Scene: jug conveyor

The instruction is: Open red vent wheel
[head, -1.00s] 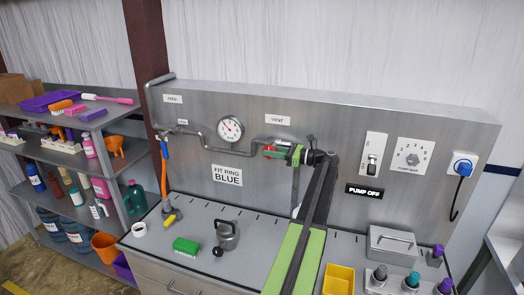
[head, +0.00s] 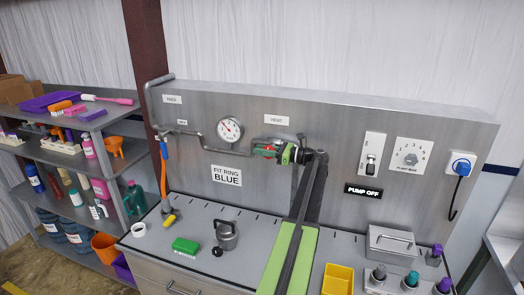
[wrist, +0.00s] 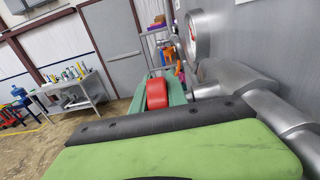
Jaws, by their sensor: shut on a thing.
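The red vent wheel (head: 268,151) sits on the pipe at the panel, just under the VENT label (head: 277,120). My gripper (head: 272,149) is at the wheel, its green and dark jaws around it, and it is shut on the wheel. In the wrist view the red wheel (wrist: 157,92) shows between the green jaw parts. My gripper's near side hides part of the wheel and its valve.
A pressure gauge (head: 230,130) is left of the wheel on the panel. A PUMP OFF sign (head: 364,190) is to the right.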

